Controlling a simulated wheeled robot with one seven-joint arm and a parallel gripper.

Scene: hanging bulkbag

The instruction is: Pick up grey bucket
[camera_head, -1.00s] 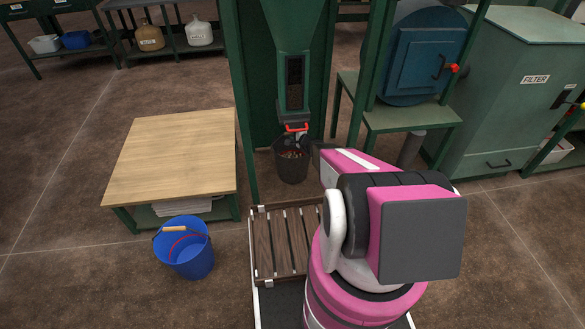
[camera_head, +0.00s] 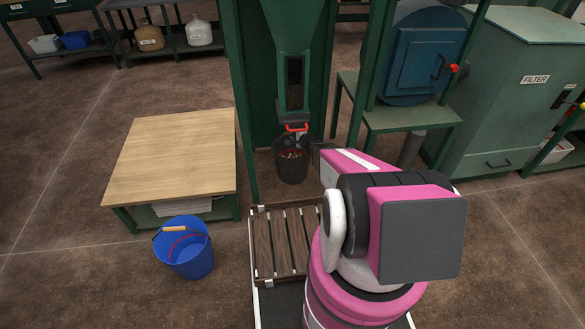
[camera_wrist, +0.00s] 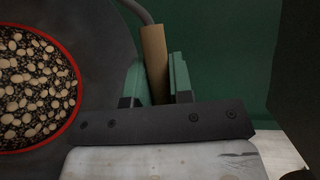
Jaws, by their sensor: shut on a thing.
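The grey bucket (camera_head: 292,173) is dark and upright under the green hopper's spout in the head view. It holds pale and dark pieces inside a red inner ring. In the wrist view, the bucket (camera_wrist: 100,45) fills the left side. Its tan handle grip (camera_wrist: 153,55) lies between the two green fingers of my gripper (camera_wrist: 157,82), which is shut on it beside the bucket's rim. In the head view my arm reaches in from the right and the fingers are mostly hidden. Whether the bucket touches the floor is unclear.
The hopper (camera_head: 294,60) with its red lever (camera_head: 296,127) stands directly above. A blue bucket (camera_head: 186,250) stands by a wooden-topped table (camera_head: 175,155) at left. A slatted pallet (camera_head: 285,243) lies in front. A green stand (camera_head: 400,118) and filter cabinet (camera_head: 520,90) are at right.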

